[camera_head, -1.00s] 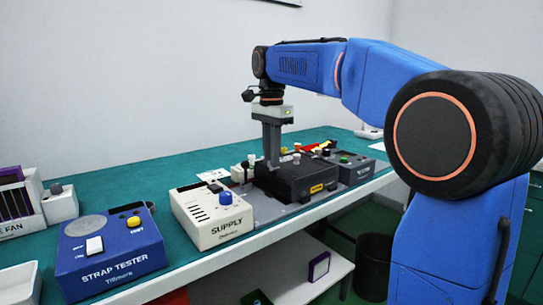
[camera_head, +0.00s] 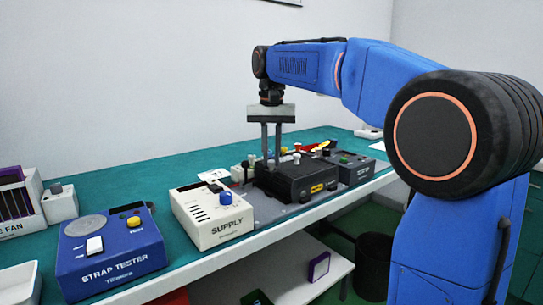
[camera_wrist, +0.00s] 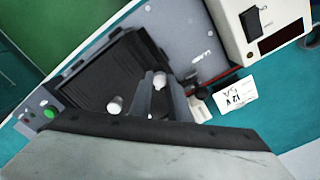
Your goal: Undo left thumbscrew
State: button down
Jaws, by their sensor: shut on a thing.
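The black unit (camera_head: 292,182) sits on a grey plate on the bench, with a yellow label on its front face. My gripper (camera_head: 271,163) points straight down at its left part, the fingertips close to its top. In the wrist view my gripper (camera_wrist: 157,88) is shut on a pale round knob, the left thumbscrew (camera_wrist: 160,77), which shows at the fingertips.
The white SUPPLY box (camera_head: 212,215) stands close on the left, with the blue STRAP TESTER (camera_head: 110,250) beyond it. A dark box with a green button (camera_head: 346,162) is close on the right.

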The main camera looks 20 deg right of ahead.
jog(key=n, duration=0.4)
jog(key=shift+n, duration=2.1)
jog(key=c, duration=1.7)
grip_release()
jog(key=shift+o, duration=0.2)
jog(key=shift+r, duration=0.15)
